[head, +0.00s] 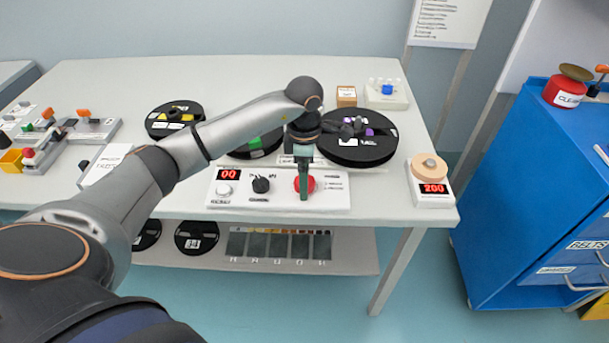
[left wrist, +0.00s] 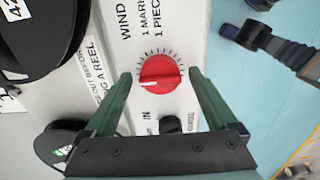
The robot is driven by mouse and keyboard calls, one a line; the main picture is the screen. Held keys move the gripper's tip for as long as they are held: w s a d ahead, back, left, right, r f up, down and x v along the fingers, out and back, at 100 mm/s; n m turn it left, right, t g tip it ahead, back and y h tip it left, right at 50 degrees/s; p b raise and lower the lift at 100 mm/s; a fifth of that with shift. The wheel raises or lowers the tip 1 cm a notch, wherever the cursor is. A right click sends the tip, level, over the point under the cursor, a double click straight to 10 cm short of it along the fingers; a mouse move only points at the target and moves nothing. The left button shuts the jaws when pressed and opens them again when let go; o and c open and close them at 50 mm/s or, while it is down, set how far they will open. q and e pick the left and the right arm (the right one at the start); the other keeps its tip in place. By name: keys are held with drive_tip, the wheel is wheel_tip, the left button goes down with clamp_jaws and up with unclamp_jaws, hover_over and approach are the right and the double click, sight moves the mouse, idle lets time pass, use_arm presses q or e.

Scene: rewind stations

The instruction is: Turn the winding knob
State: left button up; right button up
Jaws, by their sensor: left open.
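The red winding knob (left wrist: 160,72) sits on the white control panel (left wrist: 190,20), inside a ring of tick marks, with a white pointer line on its lower left part. In the head view the knob (head: 309,184) is partly hidden behind my left gripper (head: 304,185). In the left wrist view the green fingers of my left gripper (left wrist: 160,75) are open, one on each side of the knob, with a gap to it on both sides. I cannot tell the height of the fingertips over the panel. My right gripper does not show.
The panel also carries a black knob (head: 261,185), a white button (head: 224,190) and a red display (head: 228,174) reading 00. Black reels (head: 360,150) lie behind it. A counter (head: 433,188) reading 200 stands at the right. A blue cabinet (head: 530,170) stands beyond.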

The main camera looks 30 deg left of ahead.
use_arm(q)
drive_tip(key=c, duration=1.3)
drive_tip(key=shift+c, duration=0.2)
drive_tip(key=shift+n, duration=0.4)
drive_tip(key=shift+n+p, duration=0.5)
drive_tip(key=shift+n, duration=2)
drive_tip(key=o, duration=1.3)
drive_tip(key=shift+o, duration=0.2)
